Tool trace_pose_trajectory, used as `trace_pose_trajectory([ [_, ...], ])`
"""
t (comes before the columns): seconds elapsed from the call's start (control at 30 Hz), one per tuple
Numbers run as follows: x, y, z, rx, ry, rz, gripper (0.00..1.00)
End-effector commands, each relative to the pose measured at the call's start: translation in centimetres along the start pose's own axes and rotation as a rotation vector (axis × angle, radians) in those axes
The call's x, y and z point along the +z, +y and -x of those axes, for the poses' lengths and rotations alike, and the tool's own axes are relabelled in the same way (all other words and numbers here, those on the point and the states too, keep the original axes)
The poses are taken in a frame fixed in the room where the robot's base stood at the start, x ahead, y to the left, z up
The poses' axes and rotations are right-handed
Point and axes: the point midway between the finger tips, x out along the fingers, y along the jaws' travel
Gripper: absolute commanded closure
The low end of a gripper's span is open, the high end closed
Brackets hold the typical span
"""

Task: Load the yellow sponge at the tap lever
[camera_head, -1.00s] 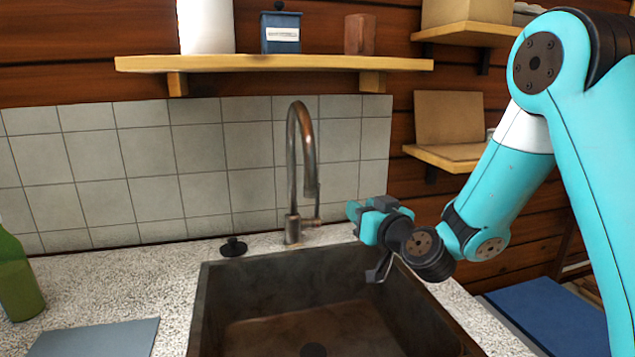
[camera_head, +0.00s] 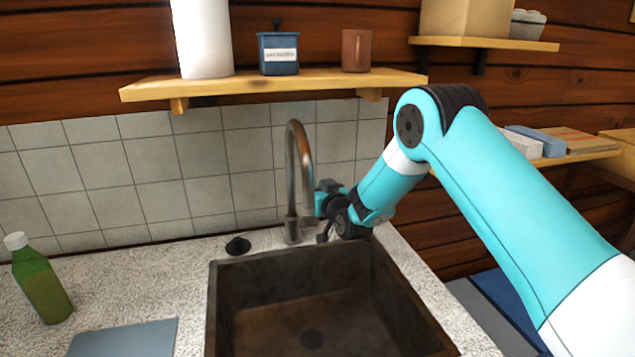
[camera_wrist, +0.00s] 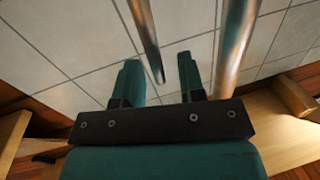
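The copper-grey tap (camera_head: 291,180) stands behind the sink, its curved neck rising in front of the tiles. My gripper (camera_head: 318,203) is just right of the tap's lower part in the head view and hides the lever there. In the wrist view, my gripper (camera_wrist: 160,78) is open, with two teal fingers apart. A thin metal rod, which looks like the tap lever (camera_wrist: 146,35), reaches down with its tip between the fingertips. I cannot tell whether it touches either finger. The thicker tap neck (camera_wrist: 235,40) passes right of the fingers. I see no yellow sponge.
The dark sink (camera_head: 228,300) is empty. A black stopper (camera_head: 238,246) lies on the speckled counter (camera_head: 150,275), with a green bottle (camera_head: 42,285) and grey-blue board (camera_head: 125,340) at left. A wooden shelf (camera_head: 215,87) hangs above; a right shelf holds blue and white blocks (camera_head: 540,141).

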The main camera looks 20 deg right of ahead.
Motion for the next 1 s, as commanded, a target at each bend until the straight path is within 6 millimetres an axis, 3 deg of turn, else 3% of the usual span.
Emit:
trace_pose_trajectory([
  [0.33,0.03,0.04,-0.35,0.001,0.0,0.0,0.63],
  [0.5,0.01,0.04,-0.34,0.001,0.0,0.0,1.0],
  [1.0,0.79,-0.12,0.37,-0.007,0.082,0.016,1.0],
])
